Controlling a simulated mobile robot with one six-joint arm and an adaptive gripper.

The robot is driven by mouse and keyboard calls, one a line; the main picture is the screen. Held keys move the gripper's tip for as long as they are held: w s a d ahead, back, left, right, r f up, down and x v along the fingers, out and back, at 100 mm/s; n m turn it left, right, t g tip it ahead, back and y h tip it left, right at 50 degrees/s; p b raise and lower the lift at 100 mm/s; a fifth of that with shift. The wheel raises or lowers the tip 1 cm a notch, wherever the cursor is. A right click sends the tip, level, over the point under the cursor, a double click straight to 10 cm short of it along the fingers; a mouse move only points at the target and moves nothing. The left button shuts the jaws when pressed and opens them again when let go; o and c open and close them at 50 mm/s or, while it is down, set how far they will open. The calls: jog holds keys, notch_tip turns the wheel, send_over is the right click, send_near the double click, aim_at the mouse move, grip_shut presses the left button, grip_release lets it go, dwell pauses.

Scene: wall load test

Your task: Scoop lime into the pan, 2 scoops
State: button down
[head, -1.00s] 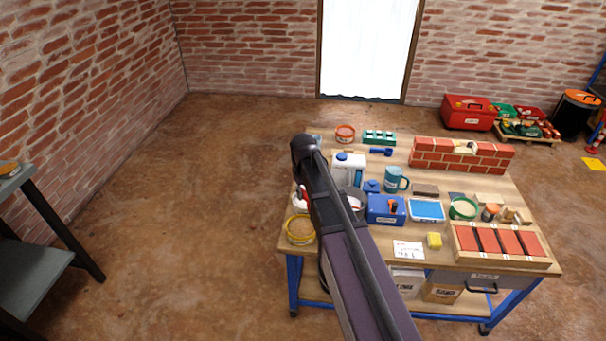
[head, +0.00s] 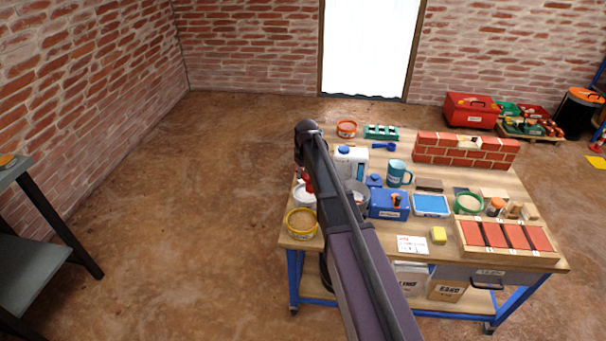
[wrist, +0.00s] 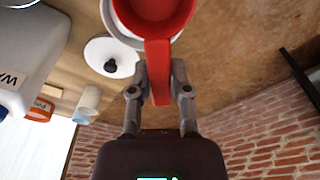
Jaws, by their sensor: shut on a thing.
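My gripper (wrist: 158,85) is shut on the handle of a red scoop (wrist: 155,15) in the wrist view. The scoop's cup is cut off by the top edge, so its contents are unclear. A white tub (wrist: 109,20) shows behind the cup; in the head view this tub (head: 304,197) stands at the table's left edge, under the scoop (head: 308,184). I cannot tell whether the scoop touches the tub. A white lid with a black knob (wrist: 97,57) lies beside the tub. The grey pan (head: 361,190) is just right of my arm, partly hidden by it.
A yellow-rimmed tub (head: 301,224) stands in front of the white tub.

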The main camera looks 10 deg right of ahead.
jog(key=shift+t, duration=0.3)
jog(key=w, duration=0.2)
jog(key=w+f+b, duration=0.1)
jog(key=w, duration=0.1)
jog(key=shift+d+f, duration=0.2)
jog(key=shift+s, duration=0.1)
jog(key=shift+s+d+f+t+y+b, duration=0.2)
jog(key=shift+f+t+b, duration=0.3)
jog(key=shift+f+b, duration=0.5)
jog(key=shift+s+a+f+t+y+b, duration=0.1)
jog(key=shift+f+t+y+b, duration=0.15)
jog(key=shift+f+t+b, duration=0.7)
jog(key=shift+s+d+f+t+y+b, duration=0.2)
jog(key=shift+f+b, duration=0.45)
jog(key=shift+b, duration=0.75)
jog(key=shift+r, duration=0.1)
notch_tip(320, 180, up, 5)
jog(key=p, duration=0.5)
jog(key=shift+r+p, duration=0.2)
jog(key=shift+p, duration=0.1)
